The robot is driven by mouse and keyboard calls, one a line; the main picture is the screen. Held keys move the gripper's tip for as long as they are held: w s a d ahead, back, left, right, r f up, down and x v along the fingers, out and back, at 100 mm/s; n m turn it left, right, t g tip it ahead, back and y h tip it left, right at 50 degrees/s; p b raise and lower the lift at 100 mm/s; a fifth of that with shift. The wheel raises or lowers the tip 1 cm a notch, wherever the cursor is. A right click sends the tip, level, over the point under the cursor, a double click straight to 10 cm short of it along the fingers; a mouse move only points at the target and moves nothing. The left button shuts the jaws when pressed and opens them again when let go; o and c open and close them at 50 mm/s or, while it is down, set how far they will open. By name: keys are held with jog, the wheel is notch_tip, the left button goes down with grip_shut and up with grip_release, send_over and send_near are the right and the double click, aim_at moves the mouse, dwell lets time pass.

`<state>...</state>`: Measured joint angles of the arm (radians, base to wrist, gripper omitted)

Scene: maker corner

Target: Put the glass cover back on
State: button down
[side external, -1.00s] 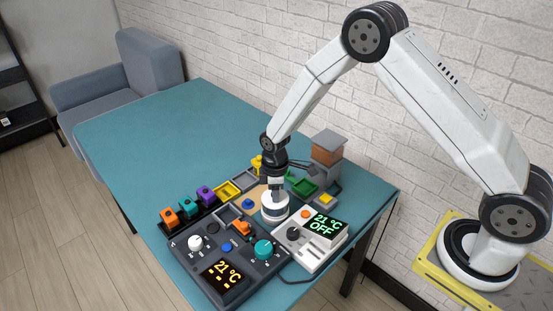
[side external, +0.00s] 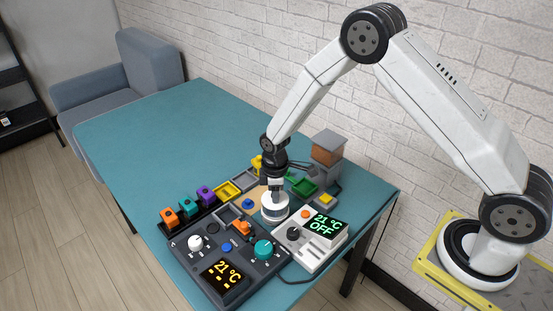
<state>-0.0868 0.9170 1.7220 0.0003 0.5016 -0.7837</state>
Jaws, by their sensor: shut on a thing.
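My gripper (side external: 275,190) points straight down over a white, round, drum-like piece (side external: 275,209) with a darker band, between the dark panel and the white control box. Its fingers are shut on the top of what appears to be the glass cover. The clear glass itself is too small to make out, and the fingers partly hide the top of the round piece. I cannot tell whether the cover is seated or just above its base.
A dark control panel (side external: 211,258) with knobs and a yellow display lies in front. A white box (side external: 300,250) reading "21 °C OFF" is at right. The table's far left (side external: 160,125) is clear.

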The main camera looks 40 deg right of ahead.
grip_release()
dwell(0.4)
jog(key=shift+r, duration=0.1)
jog(key=shift+r, duration=3.4)
grip_shut()
